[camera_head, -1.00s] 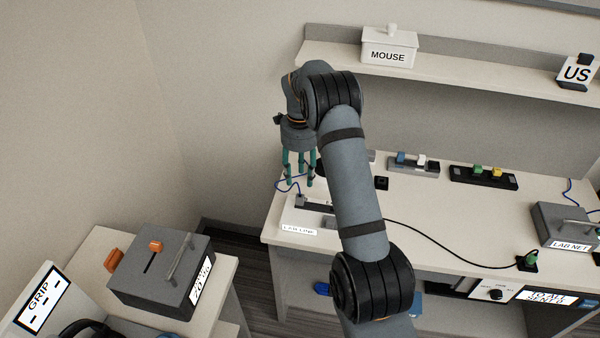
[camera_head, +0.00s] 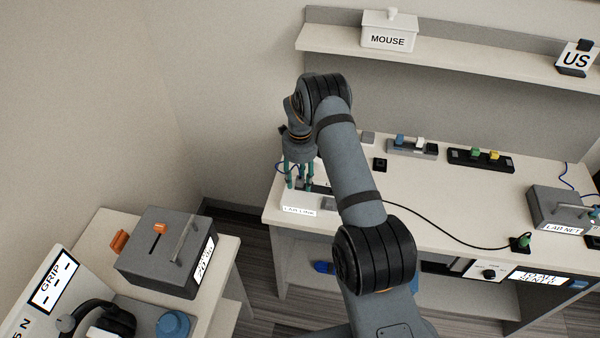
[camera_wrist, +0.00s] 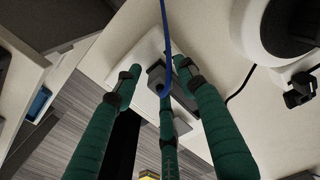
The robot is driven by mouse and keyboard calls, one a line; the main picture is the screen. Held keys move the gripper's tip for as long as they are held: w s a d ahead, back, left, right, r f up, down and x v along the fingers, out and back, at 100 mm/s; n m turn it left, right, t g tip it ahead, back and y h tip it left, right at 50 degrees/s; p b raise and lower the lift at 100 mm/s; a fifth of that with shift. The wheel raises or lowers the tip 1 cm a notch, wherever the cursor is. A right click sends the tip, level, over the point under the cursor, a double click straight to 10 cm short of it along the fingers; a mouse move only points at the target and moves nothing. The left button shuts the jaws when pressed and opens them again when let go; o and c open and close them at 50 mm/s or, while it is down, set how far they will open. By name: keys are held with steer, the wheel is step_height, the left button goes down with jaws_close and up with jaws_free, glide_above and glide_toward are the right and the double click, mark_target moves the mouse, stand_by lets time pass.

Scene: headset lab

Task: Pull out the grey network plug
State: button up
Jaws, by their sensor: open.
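The grey network plug (camera_wrist: 156,78) shows in the wrist view as a small dark grey block with a blue cable (camera_wrist: 164,20) running to it. It sits at a white box on the desk, labelled LAN LINK (camera_head: 298,211) in the head view. My gripper (camera_wrist: 158,70) is open, with green fingers on both sides of the plug and one finger partly in front of it. I cannot tell whether any finger touches it. In the head view my gripper (camera_head: 302,184) is low over the box, and its fingers mostly hide the plug.
A round white-and-black object (camera_wrist: 290,35) stands close by in the wrist view. A black cable crosses the desk (camera_head: 460,190) to a green plug (camera_head: 524,239). A LAB NET box (camera_head: 560,208) stands at the right. A shelf (camera_head: 480,60) runs above the desk.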

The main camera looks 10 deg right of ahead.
mark_target(300, 178)
steer(key=c, duration=0.3)
jaws_close()
steer(key=shift+o, duration=1.2)
jaws_free()
steer(key=shift+o, duration=0.3)
steer(key=shift+w+r+b, duration=0.1)
steer(key=shift+r+b, duration=0.2)
steer(key=shift+r, duration=0.3)
step_height(300, 178, up, 9)
steer(key=shift+r+b, duration=0.1)
steer(key=shift+b, duration=1.1)
